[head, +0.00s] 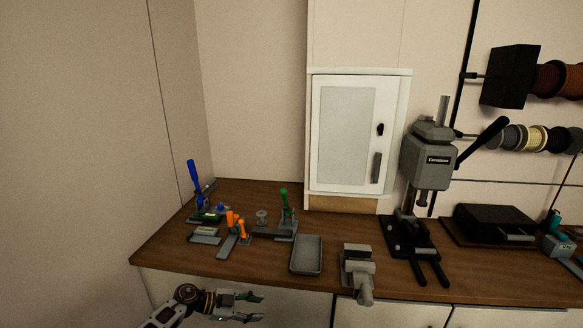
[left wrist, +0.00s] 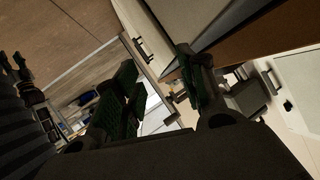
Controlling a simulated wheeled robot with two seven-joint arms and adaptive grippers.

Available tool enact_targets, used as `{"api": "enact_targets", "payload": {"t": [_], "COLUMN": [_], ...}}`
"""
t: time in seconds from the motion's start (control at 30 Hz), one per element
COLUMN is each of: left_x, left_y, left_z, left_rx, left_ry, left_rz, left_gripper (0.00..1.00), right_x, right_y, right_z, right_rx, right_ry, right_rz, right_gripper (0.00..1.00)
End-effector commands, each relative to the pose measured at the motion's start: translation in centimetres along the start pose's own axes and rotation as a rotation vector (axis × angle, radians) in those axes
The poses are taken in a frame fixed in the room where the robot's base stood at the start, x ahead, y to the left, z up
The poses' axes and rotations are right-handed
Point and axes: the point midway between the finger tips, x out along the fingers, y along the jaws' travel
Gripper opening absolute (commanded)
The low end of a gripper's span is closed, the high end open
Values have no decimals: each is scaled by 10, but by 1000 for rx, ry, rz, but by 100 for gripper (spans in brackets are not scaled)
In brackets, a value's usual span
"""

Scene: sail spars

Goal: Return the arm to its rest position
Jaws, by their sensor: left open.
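My left gripper (head: 252,307) is at the bottom of the head view, below and in front of the workbench's front edge. Its fingers are apart and nothing is between them. In the left wrist view its two green-padded fingers (left wrist: 160,95) are spread, with cabinet fronts and floor-level items beyond. My left arm comes in from the lower left. My right gripper does not show.
The wooden workbench (head: 170,245) holds blue, orange and green-handled clamps at its left, a grey tray (head: 307,256), a vise (head: 357,272) and a drill press (head: 428,165). A white cabinet (head: 348,135) hangs behind. Spools hang at the right.

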Motion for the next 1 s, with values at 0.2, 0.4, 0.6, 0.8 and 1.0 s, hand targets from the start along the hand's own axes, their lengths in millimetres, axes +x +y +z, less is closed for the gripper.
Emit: {"api": "enact_targets", "payload": {"t": [0.2, 0.4, 0.6, 0.8, 1.0], "left_x": [16, 18, 13, 5, -3], "left_y": [15, 44, 94, 156, 228], "left_z": [54, 120, 192, 252, 302], "left_rx": [-115, -246, -386, -514, -638], "left_ry": [51, 2, -117, -258, -407], "left_rz": [-245, -461, -625, -720, -770], "left_gripper": [41, 41, 41, 41, 41], "right_x": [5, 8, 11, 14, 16], "right_y": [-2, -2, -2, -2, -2], "right_z": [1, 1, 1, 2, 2], "right_rx": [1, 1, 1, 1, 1], "right_ry": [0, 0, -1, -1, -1], "right_rz": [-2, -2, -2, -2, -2], "right_gripper": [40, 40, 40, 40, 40]}}
